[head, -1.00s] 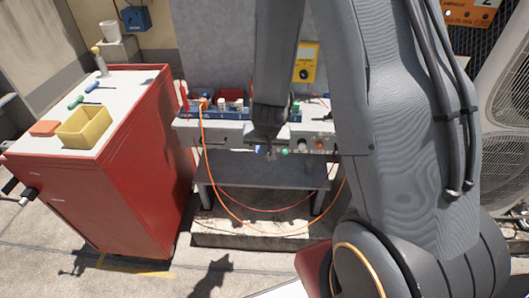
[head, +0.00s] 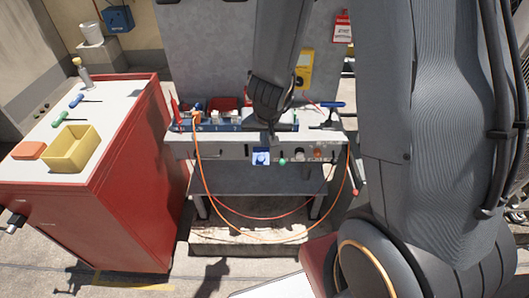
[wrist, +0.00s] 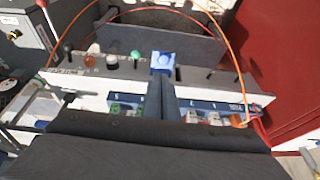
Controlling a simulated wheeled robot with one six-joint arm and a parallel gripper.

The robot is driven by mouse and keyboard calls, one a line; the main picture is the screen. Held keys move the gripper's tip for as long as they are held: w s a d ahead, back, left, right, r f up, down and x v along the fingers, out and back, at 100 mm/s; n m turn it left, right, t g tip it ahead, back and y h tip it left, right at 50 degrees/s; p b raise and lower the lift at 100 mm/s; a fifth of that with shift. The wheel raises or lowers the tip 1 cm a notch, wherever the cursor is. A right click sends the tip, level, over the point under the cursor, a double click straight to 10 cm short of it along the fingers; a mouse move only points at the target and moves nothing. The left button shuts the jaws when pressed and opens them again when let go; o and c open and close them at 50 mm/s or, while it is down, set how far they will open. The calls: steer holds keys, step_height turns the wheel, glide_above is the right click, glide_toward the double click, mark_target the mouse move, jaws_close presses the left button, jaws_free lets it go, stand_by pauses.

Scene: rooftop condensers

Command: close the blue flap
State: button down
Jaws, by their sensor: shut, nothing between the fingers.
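The blue flap (head: 261,157) is a small blue square on the grey front face of the bench panel, left of a green button (head: 283,161). In the wrist view the blue flap (wrist: 165,62) shows just beyond my fingertips, with a paler patch in its middle. I cannot tell how far it is swung. My gripper (head: 269,132) is shut and empty, above the flap at the panel's top edge. In the wrist view the closed fingers of my gripper (wrist: 162,84) point towards the flap and hide part of the panel. I cannot tell whether they touch it.
An orange cable (head: 203,190) loops below the panel. A blue terminal strip (head: 222,124) lies on the bench behind the face. A red cabinet (head: 135,190) with a yellow bin (head: 70,150) stands at left. A lower shelf (head: 260,182) sits under the bench.

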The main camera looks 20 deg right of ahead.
mark_target(261, 158)
steer(key=b+x, duration=0.1)
steer(key=x, duration=0.3)
steer(key=b+x, duration=0.2)
steer(key=x, duration=0.2)
steer(key=a+b+x, duration=0.1)
steer(key=b+x, duration=0.1)
steer(key=x, duration=0.2)
steer(key=shift+w+d+f, duration=0.1)
steer(key=shift+f, duration=0.2)
